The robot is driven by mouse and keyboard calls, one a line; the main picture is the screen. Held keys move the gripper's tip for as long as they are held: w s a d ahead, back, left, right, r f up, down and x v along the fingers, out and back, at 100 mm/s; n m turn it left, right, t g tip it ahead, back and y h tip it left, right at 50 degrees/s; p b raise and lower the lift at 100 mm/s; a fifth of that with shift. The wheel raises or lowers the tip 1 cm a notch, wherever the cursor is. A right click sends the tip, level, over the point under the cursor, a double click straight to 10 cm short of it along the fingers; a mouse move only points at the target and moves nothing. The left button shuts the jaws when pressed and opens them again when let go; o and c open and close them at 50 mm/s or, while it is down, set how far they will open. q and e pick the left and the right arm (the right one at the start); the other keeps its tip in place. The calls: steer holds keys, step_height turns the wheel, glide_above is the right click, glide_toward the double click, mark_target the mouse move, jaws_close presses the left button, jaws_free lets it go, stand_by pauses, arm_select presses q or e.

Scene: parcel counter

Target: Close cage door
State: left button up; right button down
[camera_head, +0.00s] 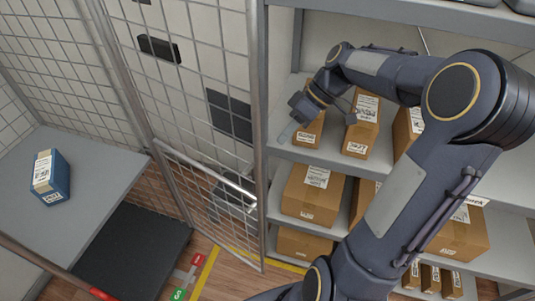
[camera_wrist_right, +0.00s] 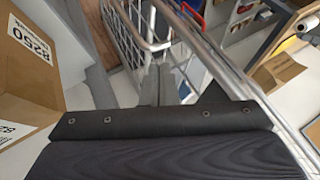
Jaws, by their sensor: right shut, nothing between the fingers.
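My right gripper (camera_head: 287,134) is just right of that post, in front of the shelf. Its narrow fingers (camera_wrist_right: 166,86) are shut and empty, near the wire; I cannot tell if they touch it. My left gripper is out of view.
Shelves with several cardboard boxes (camera_head: 313,193) stand to the right, close to my right arm. A grey table (camera_head: 95,165) with a blue box (camera_head: 50,177) is at the left.

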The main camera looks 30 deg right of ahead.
steer(key=s+a+f+p, duration=0.1)
steer(key=a+f, duration=0.2)
steer(key=a, duration=0.3)
steer(key=shift+a+f, duration=0.15)
steer(key=shift+f, duration=0.15)
steer(key=shift+s, duration=0.1)
